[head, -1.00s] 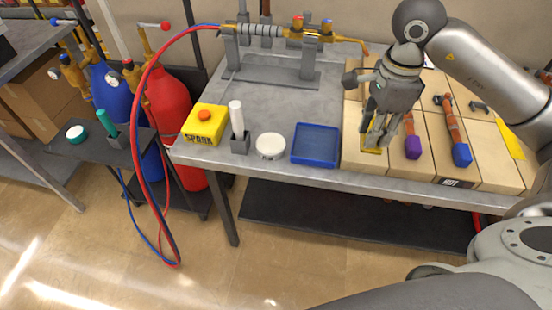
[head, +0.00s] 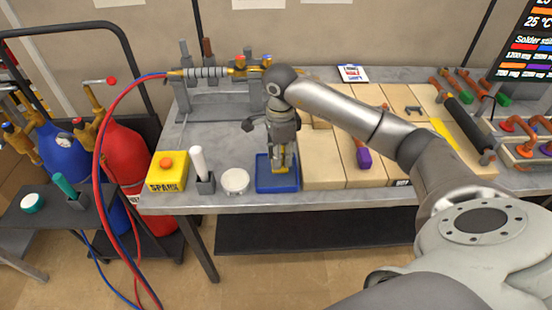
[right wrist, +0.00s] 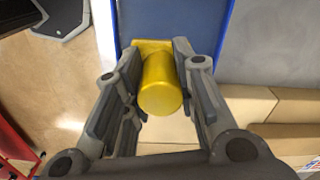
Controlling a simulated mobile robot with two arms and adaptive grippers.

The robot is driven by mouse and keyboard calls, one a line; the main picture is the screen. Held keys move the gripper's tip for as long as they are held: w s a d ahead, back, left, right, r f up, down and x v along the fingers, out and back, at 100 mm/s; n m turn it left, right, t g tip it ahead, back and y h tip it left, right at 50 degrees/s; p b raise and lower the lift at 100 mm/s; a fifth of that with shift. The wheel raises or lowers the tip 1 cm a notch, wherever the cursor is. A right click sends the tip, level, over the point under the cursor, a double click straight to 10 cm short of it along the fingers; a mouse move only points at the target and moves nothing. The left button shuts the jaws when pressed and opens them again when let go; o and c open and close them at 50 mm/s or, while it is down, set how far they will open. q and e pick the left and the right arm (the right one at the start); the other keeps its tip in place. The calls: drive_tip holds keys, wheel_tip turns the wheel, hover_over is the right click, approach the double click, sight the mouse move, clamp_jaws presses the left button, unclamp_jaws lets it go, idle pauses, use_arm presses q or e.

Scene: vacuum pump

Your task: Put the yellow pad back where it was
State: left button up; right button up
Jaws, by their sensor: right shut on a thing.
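My right gripper (head: 281,158) points down over the blue tray (head: 278,189) and is shut on the yellow pad (head: 279,170). In the right wrist view the pad (right wrist: 160,86) shows as a yellow cylinder with a flat yellow base, held between the two fingers (right wrist: 155,92). The blue tray (right wrist: 172,12) lies past the pad in that view, at the top. I cannot tell whether the pad's base touches the tray floor. My left gripper is not in view.
A white round container (head: 235,182), a white stick in a grey holder (head: 204,184) and a yellow spark box (head: 167,174) stand left of the tray. Wooden blocks (head: 325,165) with a purple-ended pipe (head: 363,155) are close on the right. The table's front edge is near.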

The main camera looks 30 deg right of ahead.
drive_tip(key=shift+w+f, duration=0.55)
drive_tip(key=shift+f, duration=0.1)
drive_tip(key=shift+w+a+f+p, duration=0.1)
drive_tip(key=shift+a+f+p, duration=0.05)
drive_tip(key=shift+f+p, duration=0.15)
wheel_tip(320, 180, down, 2)
drive_tip(key=shift+f+p, duration=0.1)
drive_tip(key=shift+p, duration=0.75)
drive_tip(key=shift+f, duration=0.25)
drive_tip(key=shift+f, duration=0.1)
drive_tip(key=shift+f+b, duration=0.15)
drive_tip(key=shift+b, duration=0.15)
drive_tip(key=o, duration=1)
drive_tip(key=shift+o, duration=0.2)
